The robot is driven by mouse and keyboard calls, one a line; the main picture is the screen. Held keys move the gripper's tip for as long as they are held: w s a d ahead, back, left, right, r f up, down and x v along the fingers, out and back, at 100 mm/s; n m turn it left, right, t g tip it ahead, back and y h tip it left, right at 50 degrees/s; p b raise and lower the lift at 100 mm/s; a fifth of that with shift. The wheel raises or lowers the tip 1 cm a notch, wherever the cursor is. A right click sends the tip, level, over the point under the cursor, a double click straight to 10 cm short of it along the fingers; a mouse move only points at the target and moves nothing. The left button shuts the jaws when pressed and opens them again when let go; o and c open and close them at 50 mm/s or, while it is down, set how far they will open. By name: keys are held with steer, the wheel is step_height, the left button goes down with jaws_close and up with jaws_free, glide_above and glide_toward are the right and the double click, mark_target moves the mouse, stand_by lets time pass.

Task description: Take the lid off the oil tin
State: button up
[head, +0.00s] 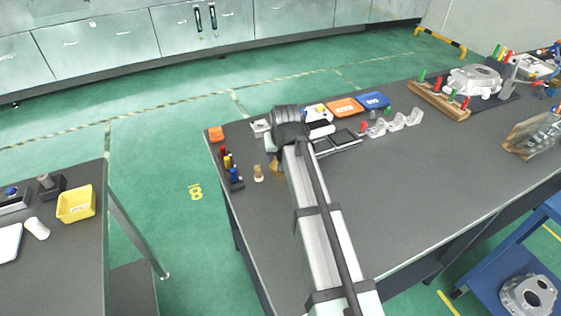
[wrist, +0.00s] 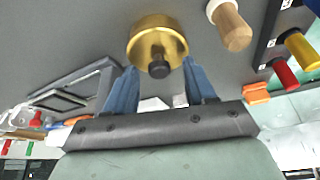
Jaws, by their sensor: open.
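The oil tin (wrist: 148,28) is a round brass-coloured tin, seen from above in the wrist view with a black knob (wrist: 159,67) on its near side. The lid appears to be on, but its seam is not clear. My gripper (wrist: 160,68) is open, its two blue fingers standing apart on either side of the knob, with no clear contact. In the head view a small part of the tin (head: 276,168) shows beside my arm, which hides most of it and the fingers.
A wooden-handled tool (head: 258,173) stands close by the tin. A rack of coloured handles (head: 232,176) is near the table's left edge. A grey frame (head: 340,141), orange bin (head: 345,107) and blue bin (head: 374,101) lie beyond. The table's right middle is clear.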

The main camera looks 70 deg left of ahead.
steer(key=shift+c, duration=0.2)
jaws_close()
steer(key=shift+r, duration=0.1)
